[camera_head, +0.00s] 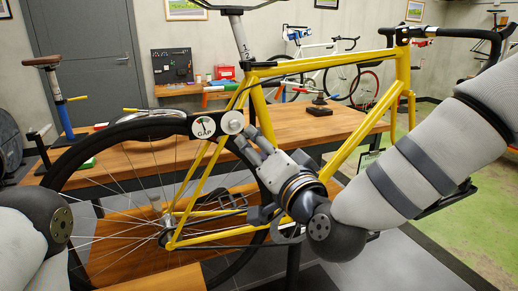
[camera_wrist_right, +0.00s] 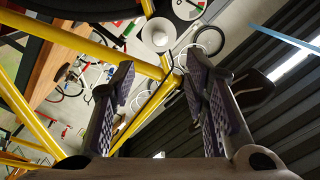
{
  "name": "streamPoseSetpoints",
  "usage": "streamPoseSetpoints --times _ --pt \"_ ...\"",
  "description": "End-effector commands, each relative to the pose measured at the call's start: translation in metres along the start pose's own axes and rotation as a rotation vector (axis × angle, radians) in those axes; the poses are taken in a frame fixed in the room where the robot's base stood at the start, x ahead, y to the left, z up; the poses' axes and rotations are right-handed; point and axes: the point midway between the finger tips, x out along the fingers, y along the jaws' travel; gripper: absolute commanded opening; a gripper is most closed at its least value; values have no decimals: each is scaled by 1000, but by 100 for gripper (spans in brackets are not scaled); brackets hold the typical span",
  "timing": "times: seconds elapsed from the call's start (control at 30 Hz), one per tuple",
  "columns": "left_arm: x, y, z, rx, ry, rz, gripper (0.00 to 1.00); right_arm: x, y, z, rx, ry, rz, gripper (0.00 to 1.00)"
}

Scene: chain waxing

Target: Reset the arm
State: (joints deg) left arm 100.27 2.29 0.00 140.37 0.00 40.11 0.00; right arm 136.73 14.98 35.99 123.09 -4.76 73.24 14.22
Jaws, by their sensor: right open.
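My right gripper (camera_head: 245,140) reaches up and left in front of the yellow bicycle (camera_head: 275,68), near its rear wheel. In the right wrist view the two padded fingers of my right gripper (camera_wrist_right: 158,88) stand apart with nothing between them. A round white dial marked GAP (camera_head: 203,127) on a black plate is just beyond the fingertips, with a white round knob (camera_head: 232,121) beside it. What holds the plate up is unclear. The dial is partly cut off in the right wrist view (camera_wrist_right: 188,8). Only part of my left arm shows at lower left; its gripper is out of view.
A wooden workbench (camera_head: 140,165) stands behind the bicycle, with a small black stand (camera_head: 319,106) on top. A second bench with a pegboard (camera_head: 172,65) is at the back wall. Green floor (camera_head: 480,235) lies open at the right.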

Motion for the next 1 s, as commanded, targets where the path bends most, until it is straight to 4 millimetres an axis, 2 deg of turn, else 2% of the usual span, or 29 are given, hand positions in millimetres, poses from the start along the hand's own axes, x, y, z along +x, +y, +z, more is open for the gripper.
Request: streamPoseSetpoints --times 0.27,0.33,0.37,0.47,0.5,0.57,0.6,0.67,0.7,0.77,0.83,0.87,0.9,1.0 --pt "0 0 0 0 0 0 40 -2 0 0 0 -1 0 41" --pt "0 0 0 0 0 0 40 -4 7 6 -6 -16 14 41" --pt "0 0 0 0 0 0 40 -6 14 12 -13 -35 31 41" --pt "0 0 0 0 -1 0 40 -25 64 56 -57 -164 138 41" --pt "0 0 0 0 -1 0 40 -40 92 79 -83 -239 197 41" --pt "0 0 0 0 -1 0 40 -69 134 114 -121 -362 291 41" --pt "0 0 0 0 -1 0 40 -92 159 135 -145 -445 351 41" --pt "0 0 0 0 -1 0 40 -131 196 163 -177 -571 441 41" --pt "0 0 0 0 -1 0 40 -161 217 180 -197 -658 499 41" --pt "0 0 0 0 -1 0 40 -209 246 202 -226 -790 585 41" --pt "0 0 0 0 0 0 40 -270 274 220 -254 -947 683 41" --pt "0 0 0 0 0 0 40 -296 284 225 -265 -1012 722 41" --pt "0 0 0 0 0 0 40 -331 294 230 -276 -1097 773 41" --pt "0 0 0 0 0 0 40 -403 309 233 -297 -1275 874 41"
